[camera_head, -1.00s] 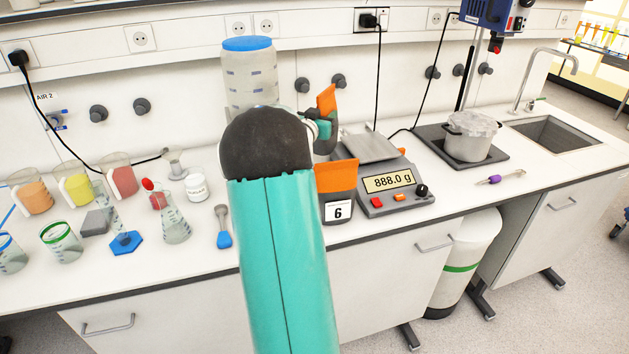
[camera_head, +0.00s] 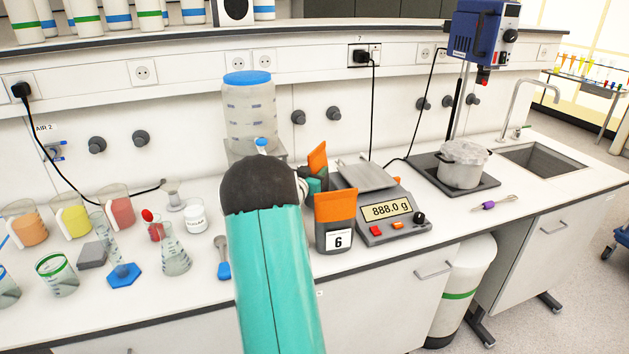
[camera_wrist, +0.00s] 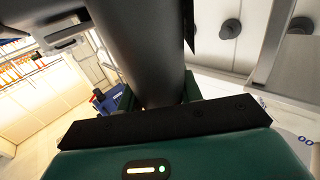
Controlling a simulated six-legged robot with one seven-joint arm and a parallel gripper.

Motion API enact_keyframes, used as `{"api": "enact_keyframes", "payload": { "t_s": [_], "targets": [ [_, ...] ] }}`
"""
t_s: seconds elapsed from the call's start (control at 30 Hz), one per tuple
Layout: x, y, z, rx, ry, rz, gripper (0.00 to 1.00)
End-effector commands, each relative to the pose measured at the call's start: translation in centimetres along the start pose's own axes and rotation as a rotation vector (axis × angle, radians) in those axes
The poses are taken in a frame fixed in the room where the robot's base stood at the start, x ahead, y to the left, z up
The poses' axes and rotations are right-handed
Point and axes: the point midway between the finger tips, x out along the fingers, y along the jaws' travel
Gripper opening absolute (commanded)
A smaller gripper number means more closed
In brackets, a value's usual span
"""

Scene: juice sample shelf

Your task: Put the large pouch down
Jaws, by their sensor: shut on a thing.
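My gripper (camera_head: 314,184) is behind my black arm joint in the head view, largely hidden. It is shut on a dark pouch with an orange top (camera_head: 318,157), taken to be the large pouch. Its lower part is hidden, so I cannot tell whether it touches the bench. A dark pouch with an orange top and a "6" label (camera_head: 336,222) stands upright on the bench just in front, left of the scale.
The scale (camera_head: 395,218) reads 888.0 g, close on the right. A blue-capped container (camera_head: 249,110) stands behind my gripper. Beakers and flasks (camera_head: 172,250) crowd the left. A pot (camera_head: 462,165) stands farther right. The bench between scale and sink has some free room.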

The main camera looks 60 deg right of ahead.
Motion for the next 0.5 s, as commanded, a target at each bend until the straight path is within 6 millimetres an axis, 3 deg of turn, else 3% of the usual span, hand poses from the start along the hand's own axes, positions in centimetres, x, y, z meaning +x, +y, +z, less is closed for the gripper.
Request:
{"api": "enact_keyframes", "payload": {
  "t_s": [0.2,0.5],
  "targets": [
    [-0.1,0.0,2.5,0.0,0.004,0.001,0.0],
    [-0.1,-0.1,2.7,0.001,0.004,0.0,0.0]
  ]
}}
